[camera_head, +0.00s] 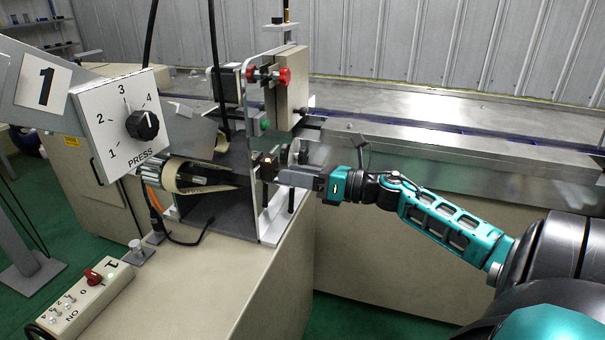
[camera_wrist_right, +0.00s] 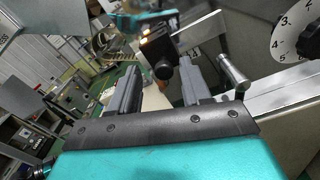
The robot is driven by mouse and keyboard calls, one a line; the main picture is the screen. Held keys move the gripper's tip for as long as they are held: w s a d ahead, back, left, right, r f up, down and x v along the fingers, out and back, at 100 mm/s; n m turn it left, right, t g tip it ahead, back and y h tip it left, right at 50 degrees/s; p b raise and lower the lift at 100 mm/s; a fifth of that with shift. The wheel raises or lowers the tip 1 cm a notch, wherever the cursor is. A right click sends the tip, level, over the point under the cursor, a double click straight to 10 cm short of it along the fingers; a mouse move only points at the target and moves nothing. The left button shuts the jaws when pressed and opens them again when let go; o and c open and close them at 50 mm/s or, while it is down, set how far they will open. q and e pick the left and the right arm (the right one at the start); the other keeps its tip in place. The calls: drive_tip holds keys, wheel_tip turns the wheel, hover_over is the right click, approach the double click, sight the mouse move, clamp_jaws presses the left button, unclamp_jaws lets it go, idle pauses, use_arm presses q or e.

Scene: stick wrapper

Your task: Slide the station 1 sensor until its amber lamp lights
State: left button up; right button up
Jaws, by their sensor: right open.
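A small black sensor block (camera_head: 267,168) sits on the front plate of the station, at the right edge of the dark web opening. In the right wrist view the sensor (camera_wrist_right: 157,48) is just beyond and between my fingertips, with a small orange-red spot on its lower end; I cannot tell whether this is a lit lamp. My right gripper (camera_head: 283,176) is at the sensor from the right. Its two grey fingers (camera_wrist_right: 157,78) stand apart in the wrist view, and contact with the sensor cannot be made out. My left gripper is out of view.
A PRESS dial panel (camera_head: 125,122) and a station 1 plate (camera_head: 42,85) stand at left. A switch box (camera_head: 85,295) lies on the cabinet top. Red knobs (camera_head: 268,75) sit above the sensor. A metal conveyor (camera_head: 420,130) runs behind my arm.

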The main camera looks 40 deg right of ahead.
drive_tip(key=v, duration=1.3)
drive_tip(key=shift+a+f, duration=0.1)
drive_tip(key=a+f+m+t+h+p, duration=0.1)
drive_tip(key=a+f+m+h, duration=0.5)
drive_tip(key=m, duration=0.5)
drive_tip(key=a+f+m+h+p, duration=0.1)
drive_tip(key=a+f+m, duration=0.2)
drive_tip(key=f+m, duration=0.6)
drive_tip(key=s+a+f+m+g, duration=0.3)
drive_tip(key=a+m, duration=0.4)
drive_tip(key=a, duration=0.3)
drive_tip(key=s+a+f+m+g, duration=0.2)
drive_tip(key=a+f+m, duration=0.4)
drive_tip(key=a, duration=0.5)
drive_tip(key=shift+s+m+g+y+p, duration=0.3)
drive_tip(key=shift+s+m+g+y, duration=0.15)
drive_tip(key=shift+m, duration=0.75)
drive_tip(key=shift+w, duration=0.1)
